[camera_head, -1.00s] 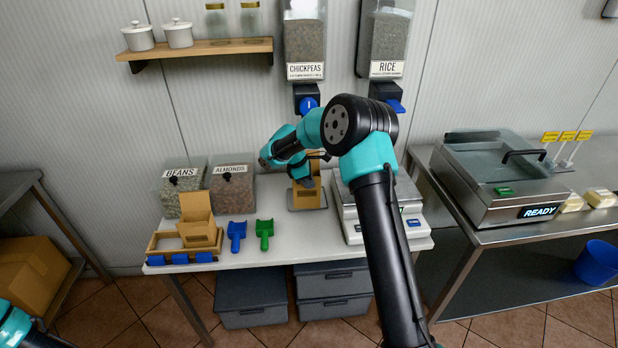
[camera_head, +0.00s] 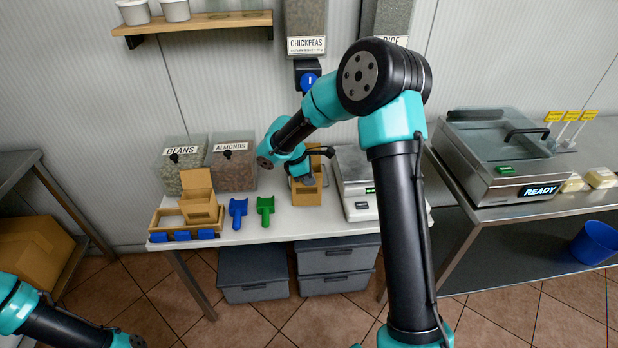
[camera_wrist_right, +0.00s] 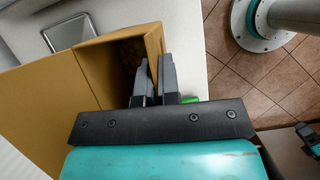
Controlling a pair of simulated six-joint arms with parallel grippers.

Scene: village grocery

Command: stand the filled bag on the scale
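The brown paper bag (camera_head: 307,198) stands upright in front of the chickpeas dispenser, to the left of the scale (camera_head: 360,206). My right gripper (camera_head: 306,180) is at the bag's top. In the right wrist view its two fingers (camera_wrist_right: 155,75) straddle the bag's wall, close together. The scale's plate looks empty, though my right arm hides part of it.
Blue (camera_head: 238,212) and green (camera_head: 265,209) scoops lie left of the bag. A wooden tray (camera_head: 158,236) holds another open brown bag (camera_head: 199,204). Beans and almonds bins (camera_head: 234,168) stand behind. A sealing machine (camera_head: 500,175) is on the right table.

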